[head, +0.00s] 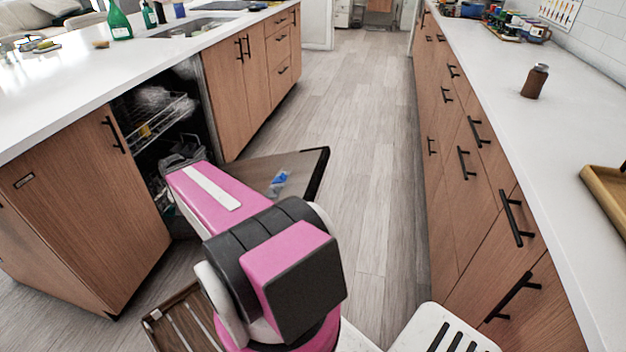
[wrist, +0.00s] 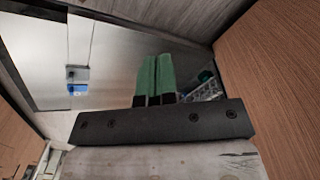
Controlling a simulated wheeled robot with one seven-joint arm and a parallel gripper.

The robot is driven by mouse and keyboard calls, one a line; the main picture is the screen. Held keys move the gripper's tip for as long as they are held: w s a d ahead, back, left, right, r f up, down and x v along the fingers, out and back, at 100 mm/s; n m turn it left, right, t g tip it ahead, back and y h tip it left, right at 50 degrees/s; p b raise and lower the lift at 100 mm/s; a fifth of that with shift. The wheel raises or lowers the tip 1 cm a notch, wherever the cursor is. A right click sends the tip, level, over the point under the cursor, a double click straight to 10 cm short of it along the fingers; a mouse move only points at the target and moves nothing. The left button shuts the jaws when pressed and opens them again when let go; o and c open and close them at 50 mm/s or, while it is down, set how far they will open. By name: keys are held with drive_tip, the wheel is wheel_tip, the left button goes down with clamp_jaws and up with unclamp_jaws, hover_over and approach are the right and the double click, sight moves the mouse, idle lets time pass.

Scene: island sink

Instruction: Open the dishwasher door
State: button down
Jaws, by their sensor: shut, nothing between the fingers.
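The dishwasher door (head: 305,165) is swung down from the left island. It appears well lowered, with its dark edge jutting into the aisle. A blue patch (head: 279,183) shows on its inner face. The open dishwasher (head: 140,130) shows its racks. My gripper is at the dishwasher opening above the door, mostly hidden behind my pink arm in the head view. In the wrist view, my gripper (wrist: 154,80) has its green fingers together and empty, over the metallic inner face of the door (wrist: 125,55). I cannot tell whether the fingertips touch it.
Wooden cabinets (head: 85,215) flank the dishwasher. The right counter (head: 520,120) holds a brown bottle (head: 535,81) and a wooden tray (head: 608,190). The grey floor aisle (head: 350,110) is clear beyond the door. A slatted wooden item (head: 180,318) is low at the front.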

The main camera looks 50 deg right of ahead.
drive_tip(key=w+d+m, duration=0.3)
drive_tip(key=d+m, duration=0.3)
drive_tip(key=d, duration=0.5)
drive_tip(key=m+g+h, duration=0.2)
drive_tip(key=m+g, duration=0.1)
drive_tip(key=m, duration=1.7)
hover_over(314, 183)
drive_tip(key=w+a, duration=0.3)
drive_tip(key=w, duration=0.2)
drive_tip(key=f, duration=0.2)
drive_tip(key=x, duration=1.3)
drive_tip(key=shift+s, duration=0.4)
drive_tip(key=shift+r, duration=0.1)
